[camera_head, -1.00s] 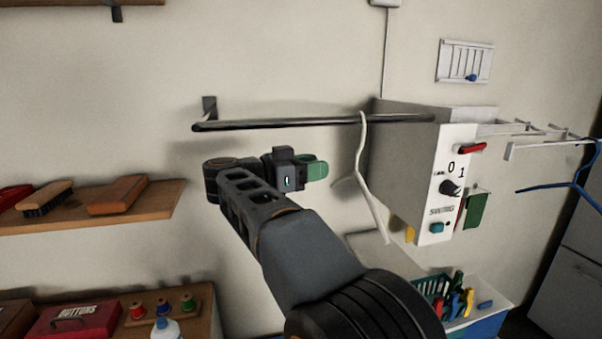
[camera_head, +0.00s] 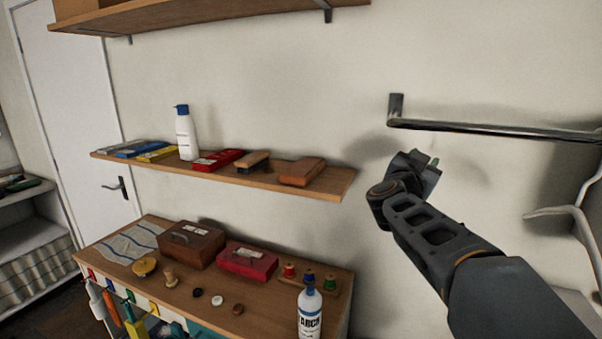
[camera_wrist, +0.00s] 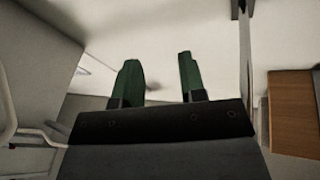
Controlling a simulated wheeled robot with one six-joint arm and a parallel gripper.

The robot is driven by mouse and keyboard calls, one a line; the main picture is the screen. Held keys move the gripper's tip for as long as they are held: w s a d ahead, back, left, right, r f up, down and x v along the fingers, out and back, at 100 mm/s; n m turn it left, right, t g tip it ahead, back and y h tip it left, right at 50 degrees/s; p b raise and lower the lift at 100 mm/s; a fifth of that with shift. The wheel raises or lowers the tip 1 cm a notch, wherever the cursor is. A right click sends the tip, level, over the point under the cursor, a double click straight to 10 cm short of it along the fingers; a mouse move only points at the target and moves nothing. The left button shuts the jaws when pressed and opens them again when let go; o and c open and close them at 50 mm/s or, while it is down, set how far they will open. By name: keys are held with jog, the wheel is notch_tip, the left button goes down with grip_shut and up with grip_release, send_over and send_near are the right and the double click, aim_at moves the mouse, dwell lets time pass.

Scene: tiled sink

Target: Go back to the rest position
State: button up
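My gripper (camera_head: 432,162) is in the right half of the head view, at the end of my dark arm, in front of the bare wall and below the left end of the metal rail (camera_head: 490,128). In the wrist view its two green fingers (camera_wrist: 161,80) stand apart with nothing between them. A white hanger (camera_head: 572,212) hangs at the right edge of the head view, to the right of my gripper and apart from it.
A wooden shelf (camera_head: 330,186) left of my gripper holds a brush (camera_head: 254,161), a wooden block (camera_head: 301,171) and a white bottle (camera_head: 186,136). Below, a cabinet top (camera_head: 200,285) carries boxes, spools and a starch bottle (camera_head: 310,314).

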jog(key=s+a+f+n+g+y, duration=0.2)
jog(key=s+a+f+n+y, duration=0.2)
jog(key=a+f+n+y, duration=0.8)
jog(key=s+d+f+g+y, duration=0.1)
jog(key=s+f+g, duration=0.8)
jog(key=s+f, duration=0.7)
jog(key=s, duration=0.4)
jog(key=shift+s+d+f, duration=0.15)
jog(key=shift+s+f, duration=0.1)
jog(key=shift+d+m, duration=0.1)
jog(key=shift+m, duration=0.2)
